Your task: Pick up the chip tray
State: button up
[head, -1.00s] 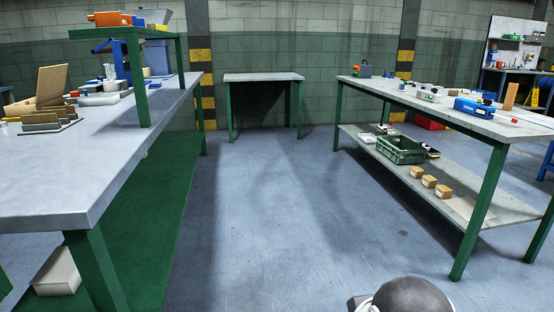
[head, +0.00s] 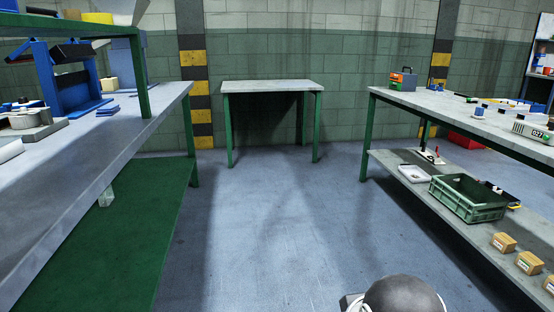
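I cannot tell for sure which thing is the chip tray. A small, shallow white tray (head: 414,173) lies on the lower shelf (head: 392,160) of the right bench, beside a green crate. The crate (head: 468,197) is open at the top and stands to the right of the tray. My gripper is out of view; only a grey rounded part of my own arm shows at the bottom edge.
A bare small table (head: 272,87) stands against the back wall. A long bench (head: 130,120) with blue equipment (head: 75,85) is on the left. The right bench (head: 430,104) bears tools; several cardboard boxes (head: 503,242) sit on its shelf. The floor between is clear.

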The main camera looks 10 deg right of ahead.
aim_at(414, 174)
jog(key=i+z, duration=0.15)
jog(key=i, duration=0.45)
jog(key=i+z, duration=0.15)
jog(key=i, duration=0.45)
jog(key=i+z, duration=0.2)
jog(key=i, duration=0.35)
jog(key=i+j+z, duration=0.15)
jog(key=i, duration=0.45)
jog(key=i+z, duration=0.25)
jog(key=i, duration=0.2)
jog(key=i+j+z, duration=0.25)
jog(key=i, duration=0.2)
jog(key=i+j+z, duration=0.25)
jog(key=i, duration=0.2)
jog(key=i+j+z, duration=0.3)
jog(key=i, duration=0.15)
jog(key=i+j+z, duration=0.75)
jog(key=j, duration=0.2)
